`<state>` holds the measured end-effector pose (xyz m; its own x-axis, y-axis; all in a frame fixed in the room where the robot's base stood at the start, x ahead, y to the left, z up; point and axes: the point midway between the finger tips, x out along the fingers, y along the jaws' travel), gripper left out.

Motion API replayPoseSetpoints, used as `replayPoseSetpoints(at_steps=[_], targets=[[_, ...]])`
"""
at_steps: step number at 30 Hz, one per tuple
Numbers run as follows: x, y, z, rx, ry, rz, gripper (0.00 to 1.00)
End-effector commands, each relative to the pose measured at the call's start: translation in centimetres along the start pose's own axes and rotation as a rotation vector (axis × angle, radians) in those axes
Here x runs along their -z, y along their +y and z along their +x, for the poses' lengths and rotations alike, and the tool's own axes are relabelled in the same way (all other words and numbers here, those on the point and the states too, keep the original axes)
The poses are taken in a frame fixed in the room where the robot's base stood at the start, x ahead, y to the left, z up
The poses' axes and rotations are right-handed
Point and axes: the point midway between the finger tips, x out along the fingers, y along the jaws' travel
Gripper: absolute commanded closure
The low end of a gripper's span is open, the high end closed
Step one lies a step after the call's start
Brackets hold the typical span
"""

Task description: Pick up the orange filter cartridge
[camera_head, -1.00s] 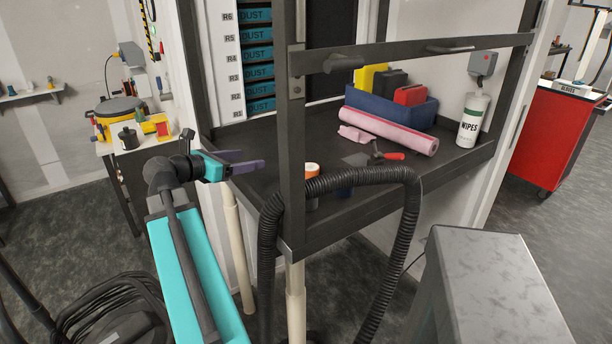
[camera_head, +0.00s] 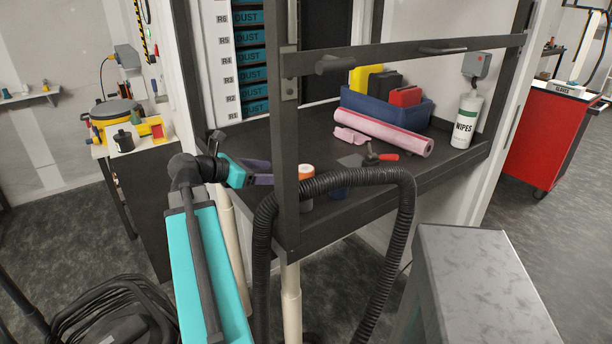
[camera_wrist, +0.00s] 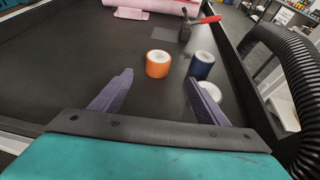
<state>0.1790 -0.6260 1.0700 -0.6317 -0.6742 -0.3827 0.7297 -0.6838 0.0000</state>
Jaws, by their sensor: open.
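The orange filter cartridge (camera_wrist: 158,65) stands upright on the dark bench top in the wrist view, ahead of my fingers and between their lines. In the head view only part of it, an orange top (camera_head: 306,172), shows beside the dark frame post. My gripper (camera_wrist: 158,92) is open and empty, its two purple fingers spread apart and short of the cartridge. In the head view my gripper (camera_head: 262,172) reaches over the bench's left part, left of the post. A dark blue cartridge (camera_wrist: 202,66) stands close to the right of the orange one.
A white round piece (camera_wrist: 210,91) lies by the right finger. A black ribbed hose (camera_head: 345,178) arches over the bench's front edge. The frame post (camera_head: 287,150) stands before the bench.

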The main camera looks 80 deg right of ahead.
Motion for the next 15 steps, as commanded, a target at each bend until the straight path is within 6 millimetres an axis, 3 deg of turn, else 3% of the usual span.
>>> replayPoseSetpoints(at_steps=[15], targets=[[0.0,0.0,6.7,0.001,0.0,0.0,0.32]])
